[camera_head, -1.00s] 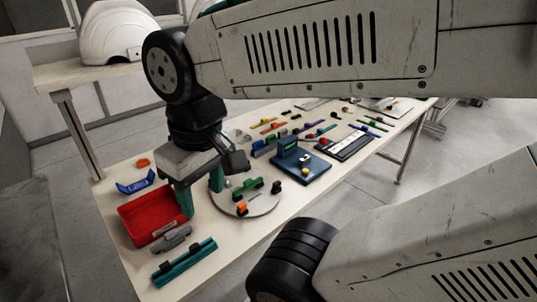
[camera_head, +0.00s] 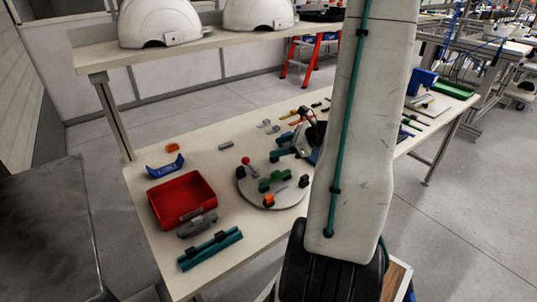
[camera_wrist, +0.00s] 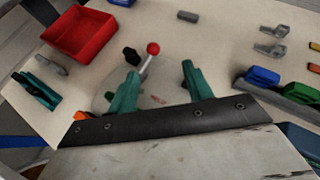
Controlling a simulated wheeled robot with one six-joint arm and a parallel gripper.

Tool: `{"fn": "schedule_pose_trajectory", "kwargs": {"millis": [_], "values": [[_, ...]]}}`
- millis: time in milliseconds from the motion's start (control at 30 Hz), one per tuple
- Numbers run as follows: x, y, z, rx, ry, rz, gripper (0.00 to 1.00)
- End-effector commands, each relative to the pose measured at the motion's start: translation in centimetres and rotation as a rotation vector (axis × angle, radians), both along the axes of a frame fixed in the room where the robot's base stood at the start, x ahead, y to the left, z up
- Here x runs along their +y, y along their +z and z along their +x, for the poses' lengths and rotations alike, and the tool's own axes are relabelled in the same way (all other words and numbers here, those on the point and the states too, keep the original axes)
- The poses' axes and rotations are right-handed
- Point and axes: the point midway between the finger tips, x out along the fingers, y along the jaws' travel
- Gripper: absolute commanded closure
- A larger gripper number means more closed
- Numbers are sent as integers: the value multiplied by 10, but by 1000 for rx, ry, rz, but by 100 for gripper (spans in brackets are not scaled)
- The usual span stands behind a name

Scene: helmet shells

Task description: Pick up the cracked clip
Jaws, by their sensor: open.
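My gripper (camera_wrist: 162,80) is open and empty, its two teal fingers apart above the round grey plate (camera_wrist: 102,100) in the wrist view. Two small grey clip-shaped pieces (camera_wrist: 270,48) (camera_wrist: 268,30) lie on the table to the right of the fingers in the wrist view. They also show in the head view (camera_head: 274,129) (camera_head: 265,123). I see no crack on any piece, so I cannot tell which clip is cracked.
A red tray (camera_head: 182,200), a grey block (camera_head: 197,227), a teal rail (camera_head: 210,250) and a blue bracket (camera_head: 165,167) lie at left. A red-knobbed lever (camera_wrist: 151,54) rises beside the fingers. A blue block (camera_wrist: 262,75) stands at right. White helmet shells (camera_head: 158,23) sit on a shelf behind.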

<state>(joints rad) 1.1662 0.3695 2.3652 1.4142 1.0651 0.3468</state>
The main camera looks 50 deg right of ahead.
Motion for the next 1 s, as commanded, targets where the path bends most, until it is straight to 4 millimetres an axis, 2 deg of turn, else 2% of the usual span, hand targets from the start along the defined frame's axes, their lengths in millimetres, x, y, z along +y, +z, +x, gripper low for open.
{"fn": "schedule_pose_trajectory", "kwargs": {"millis": [33,100,200,467,800,1000], "values": [[-18,-12,-10,4,-82,41,50],[-34,-23,-18,4,-162,77,50],[-45,-32,-23,4,-220,105,50],[-44,-46,0,5,-231,111,50],[-39,-68,40,5,-229,109,50],[-39,-69,43,4,-230,107,50]]}}
